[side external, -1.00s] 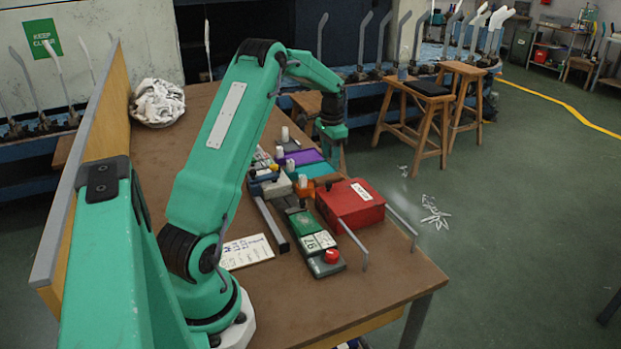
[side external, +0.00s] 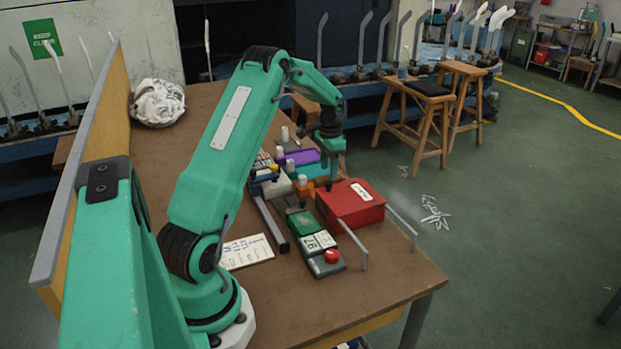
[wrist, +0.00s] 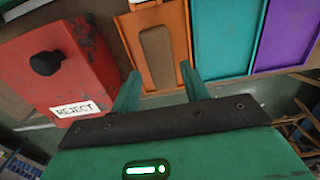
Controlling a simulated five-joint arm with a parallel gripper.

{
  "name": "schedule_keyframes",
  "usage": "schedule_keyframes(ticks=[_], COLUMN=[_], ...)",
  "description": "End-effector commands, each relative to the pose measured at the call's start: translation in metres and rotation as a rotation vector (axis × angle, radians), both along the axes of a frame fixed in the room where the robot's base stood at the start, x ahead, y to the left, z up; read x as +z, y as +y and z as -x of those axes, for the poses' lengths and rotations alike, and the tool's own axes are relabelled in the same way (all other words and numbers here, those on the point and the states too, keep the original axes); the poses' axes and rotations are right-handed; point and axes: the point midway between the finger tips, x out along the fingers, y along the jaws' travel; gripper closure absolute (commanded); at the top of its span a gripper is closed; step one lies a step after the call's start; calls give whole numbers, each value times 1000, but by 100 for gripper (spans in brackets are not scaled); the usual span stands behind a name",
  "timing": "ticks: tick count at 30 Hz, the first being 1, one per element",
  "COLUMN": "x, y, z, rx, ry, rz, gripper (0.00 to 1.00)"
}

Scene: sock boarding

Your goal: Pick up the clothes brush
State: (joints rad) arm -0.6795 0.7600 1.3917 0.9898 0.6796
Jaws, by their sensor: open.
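A brown, round-ended long piece (wrist: 157,55) lies in the orange tray (wrist: 178,18) in the wrist view; it looks like the back of the clothes brush. My gripper (wrist: 158,72) is open, with one finger on each side of that piece's near end in the picture. No contact shows, and I cannot tell the height between them. In the side view my gripper (side external: 329,172) points down behind the red box, over the coloured trays. The brush cannot be made out there.
The red REJECT box (side external: 350,204) with a black knob stands close beside the orange tray. A teal tray (wrist: 231,35) and a purple tray (wrist: 288,38) lie on the other side. A control box with a red button (side external: 331,256) sits nearer. A white cloth heap (side external: 158,103) lies far left.

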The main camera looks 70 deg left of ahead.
Motion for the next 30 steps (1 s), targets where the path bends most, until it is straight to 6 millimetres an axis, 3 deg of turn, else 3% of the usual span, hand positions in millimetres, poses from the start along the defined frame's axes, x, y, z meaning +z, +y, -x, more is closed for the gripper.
schedule_keyframes(ticks=[12,28,30], x=[-42,-43,-43], y=[1,1,1], z=[1,1,1], rx=[0,0,0], ry=[1,0,0], rz=[0,0,0], gripper=[55,55,66])
